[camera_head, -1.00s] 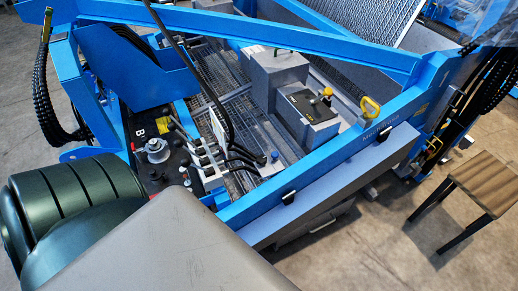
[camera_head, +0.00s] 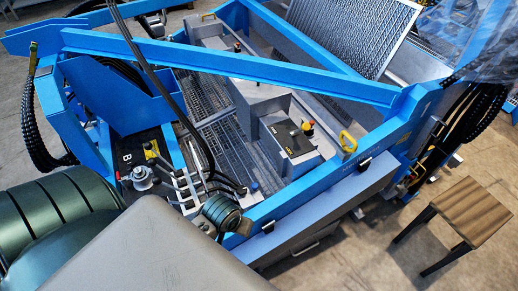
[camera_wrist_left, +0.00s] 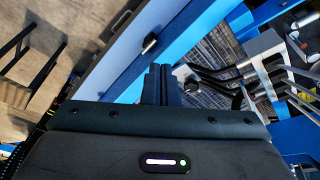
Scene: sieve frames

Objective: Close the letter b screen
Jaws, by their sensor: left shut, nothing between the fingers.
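A white letter B (camera_head: 127,158) marks a black panel (camera_head: 150,146) at the left of a blue machine. A bank of levers with dark handles (camera_head: 190,188) stands beside it and also shows in the wrist view (camera_wrist_left: 262,72). A large mesh screen (camera_head: 352,35) slopes up at the back right. I cannot tell which screen belongs to the letter B. My left gripper (camera_wrist_left: 169,84) is shut and empty, over the blue front rail beside the levers. In the head view a dark green wrist part of my left arm shows there; the fingertips are hard to make out. My right gripper is not in view.
The blue front rail (camera_head: 320,182) carries black clips and a yellow handle (camera_head: 348,142). Grey boxes (camera_head: 258,98) stand inside the frame above grating. A wooden stool (camera_head: 470,208) stands at the right, with bare concrete floor (camera_head: 365,255) in front of it.

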